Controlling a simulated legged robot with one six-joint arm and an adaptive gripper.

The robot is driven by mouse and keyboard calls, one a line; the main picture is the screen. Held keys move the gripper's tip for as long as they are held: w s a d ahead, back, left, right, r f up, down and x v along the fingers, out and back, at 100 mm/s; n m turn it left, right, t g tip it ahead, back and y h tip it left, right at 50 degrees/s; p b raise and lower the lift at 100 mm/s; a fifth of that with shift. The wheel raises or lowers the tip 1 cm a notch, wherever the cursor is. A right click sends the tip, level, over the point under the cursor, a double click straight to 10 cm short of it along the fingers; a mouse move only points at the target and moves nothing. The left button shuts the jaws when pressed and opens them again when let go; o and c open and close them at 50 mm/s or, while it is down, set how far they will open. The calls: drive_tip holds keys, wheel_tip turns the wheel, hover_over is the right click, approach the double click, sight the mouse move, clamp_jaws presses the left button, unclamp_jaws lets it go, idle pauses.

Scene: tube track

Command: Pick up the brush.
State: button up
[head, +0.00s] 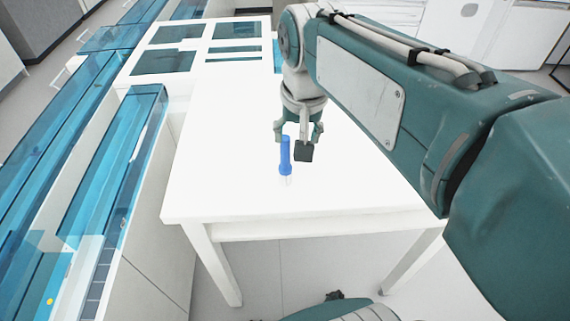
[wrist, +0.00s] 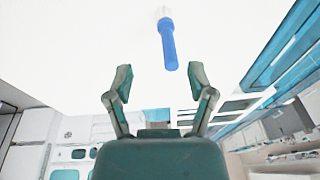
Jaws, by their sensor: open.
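The brush (head: 285,156) has a blue handle and a pale, thin end. In the head view it shows at the white table, near the front edge, with the pale end toward that edge. In the wrist view the brush (wrist: 167,42) shows beyond the fingertips, its blue end toward my gripper and slightly right of centre between the fingers. My gripper (head: 301,140) is above the table, right beside and partly behind the brush in the head view. In the wrist view my gripper (wrist: 158,83) has its fingers wide apart with nothing between them.
The white table (head: 220,160) is otherwise bare around the brush. Blue transparent-topped cabinets (head: 125,150) stand along its left side. A white panelled unit with dark blue-green panes (head: 235,29) stands behind the table. The floor (head: 265,270) in front shows free room.

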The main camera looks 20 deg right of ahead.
sight(285, 151)
drive_tip(key=w+m+g, duration=0.2)
drive_tip(key=w+m, duration=0.1)
drive_tip(key=w, duration=0.4)
wheel_tip(285, 151, down, 5)
drive_tip(key=shift+r, duration=0.15)
drive_tip(key=shift+s+f, duration=0.15)
drive_tip(key=shift+f, duration=0.75)
drive_tip(key=shift+s+f, duration=0.2)
drive_tip(key=shift+f, duration=0.7)
drive_tip(key=shift+s+f, duration=0.15)
drive_tip(key=shift+f, duration=0.75)
clamp_jaws()
